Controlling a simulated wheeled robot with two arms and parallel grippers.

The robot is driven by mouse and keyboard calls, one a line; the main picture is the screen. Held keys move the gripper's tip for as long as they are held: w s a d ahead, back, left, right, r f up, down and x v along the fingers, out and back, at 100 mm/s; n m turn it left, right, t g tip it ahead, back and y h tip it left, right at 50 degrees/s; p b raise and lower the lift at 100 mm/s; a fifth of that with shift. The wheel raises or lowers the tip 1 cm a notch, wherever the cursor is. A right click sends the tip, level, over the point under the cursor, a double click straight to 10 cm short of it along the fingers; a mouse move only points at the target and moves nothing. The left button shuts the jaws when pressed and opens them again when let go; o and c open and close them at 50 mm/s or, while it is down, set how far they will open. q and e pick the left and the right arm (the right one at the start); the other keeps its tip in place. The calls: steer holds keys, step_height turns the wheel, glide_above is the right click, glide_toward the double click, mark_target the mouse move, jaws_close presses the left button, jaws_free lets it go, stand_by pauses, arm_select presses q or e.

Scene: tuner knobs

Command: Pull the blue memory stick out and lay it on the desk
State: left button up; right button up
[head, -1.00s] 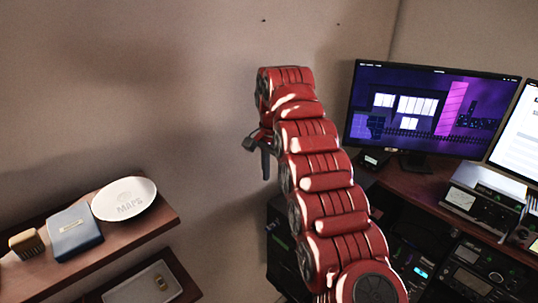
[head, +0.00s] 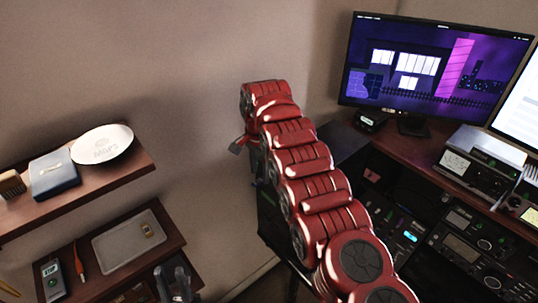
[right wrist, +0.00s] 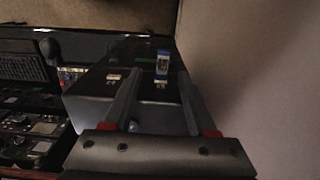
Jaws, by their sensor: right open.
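The blue memory stick (right wrist: 162,64) stands upright on top of a black computer case (right wrist: 92,84) in the right wrist view. Its upper part is blue with a pale band, and its foot is at a small port. My right gripper (right wrist: 161,76) is open, with its fingers to either side of the stick in the picture and nothing held. I cannot tell how far the tips are from it. In the head view the right gripper (head: 240,147) is partly hidden by my red arm, and the stick does not show. My left gripper (head: 174,284) is at the bottom edge, fingers apart and empty.
A pale stick (right wrist: 115,77) lies left of the blue one on the case. The desk (head: 430,148) carries a monitor (head: 435,65) and radio gear (head: 480,165). Wooden shelves (head: 125,178) with a plate (head: 102,144) and a tray (head: 130,241) are at the left. A wall borders the case.

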steer(key=shift+w+f, duration=0.25)
steer(key=shift+f, duration=0.75)
steer(key=shift+s, duration=0.15)
steer(key=shift+a, duration=0.1)
jaws_close()
